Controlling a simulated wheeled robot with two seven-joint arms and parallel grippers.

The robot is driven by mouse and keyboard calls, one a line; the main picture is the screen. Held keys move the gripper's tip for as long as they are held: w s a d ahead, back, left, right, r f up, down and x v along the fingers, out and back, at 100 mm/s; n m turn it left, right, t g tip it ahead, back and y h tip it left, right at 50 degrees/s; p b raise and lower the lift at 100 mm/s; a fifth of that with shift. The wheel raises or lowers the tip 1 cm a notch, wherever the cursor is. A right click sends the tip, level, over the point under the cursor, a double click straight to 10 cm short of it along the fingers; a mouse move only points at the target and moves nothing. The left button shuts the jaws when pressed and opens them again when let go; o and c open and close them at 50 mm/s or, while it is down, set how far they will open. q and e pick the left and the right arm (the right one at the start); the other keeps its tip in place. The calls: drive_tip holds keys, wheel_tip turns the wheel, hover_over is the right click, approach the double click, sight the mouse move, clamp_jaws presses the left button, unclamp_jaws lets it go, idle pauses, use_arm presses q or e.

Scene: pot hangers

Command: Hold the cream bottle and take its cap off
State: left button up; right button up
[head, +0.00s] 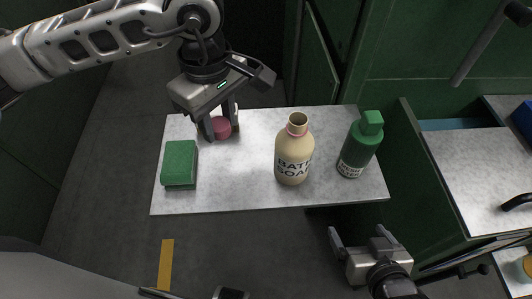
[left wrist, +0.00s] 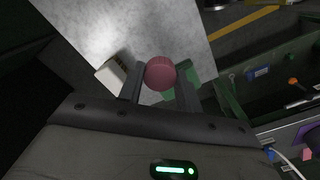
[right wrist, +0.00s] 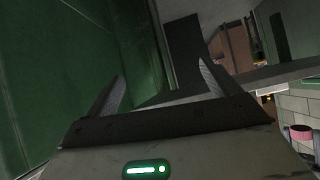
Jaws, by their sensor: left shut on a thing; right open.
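The cream bottle (head: 293,158), lettered "BATH SOAP", stands upright near the middle of the white tabletop in the head view. Its neck is open at the top, with a pink ring around it and no cap on it. My left gripper (head: 221,131) is shut on a round pink cap (head: 221,124), over the far left part of the tabletop, apart from the bottle. The cap also shows between the fingers in the left wrist view (left wrist: 160,73). I cannot tell whether it touches the tabletop. My right gripper (head: 358,233) is open and empty, in front of the tabletop's near edge.
A green bottle with a green cap (head: 361,146) stands right of the cream bottle. A green sponge-like block (head: 179,164) lies at the left of the white tabletop (head: 235,190). A small pale block (left wrist: 112,74) is beside the left fingers. Green cabinets border the right.

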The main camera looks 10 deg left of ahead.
use_arm(q)
drive_tip(key=n, duration=0.2)
drive_tip(key=d+n, duration=0.1)
drive_tip(key=shift+s+f, duration=0.1)
drive_tip(key=shift+s, duration=0.15)
drive_tip(key=s+d+n+b, duration=0.2)
drive_tip(key=s+d+n, duration=0.15)
drive_tip(key=n, duration=1.55)
drive_tip(key=n+b, duration=0.2)
drive_tip(key=n, duration=1.2)
hover_over(266, 143)
drive_tip(key=f, duration=0.8)
drive_tip(key=shift+s+d+f, duration=0.1)
drive_tip(key=shift+s+f, duration=0.05)
drive_tip(key=shift+s, duration=0.25)
drive_tip(key=shift+w+f, duration=0.3)
drive_tip(key=shift+f, duration=0.05)
wheel_tip(266, 143, down, 3)
drive_tip(key=shift+w+f, duration=0.1)
drive_tip(key=shift+f, duration=0.2)
drive_tip(key=o, duration=1)
drive_tip(key=shift+o, duration=0.2)
use_arm(e)
drive_tip(key=shift+w+a+f+m+y, duration=0.25)
drive_tip(key=shift+a+f+m+y, duration=0.1)
drive_tip(key=shift+f, duration=0.3)
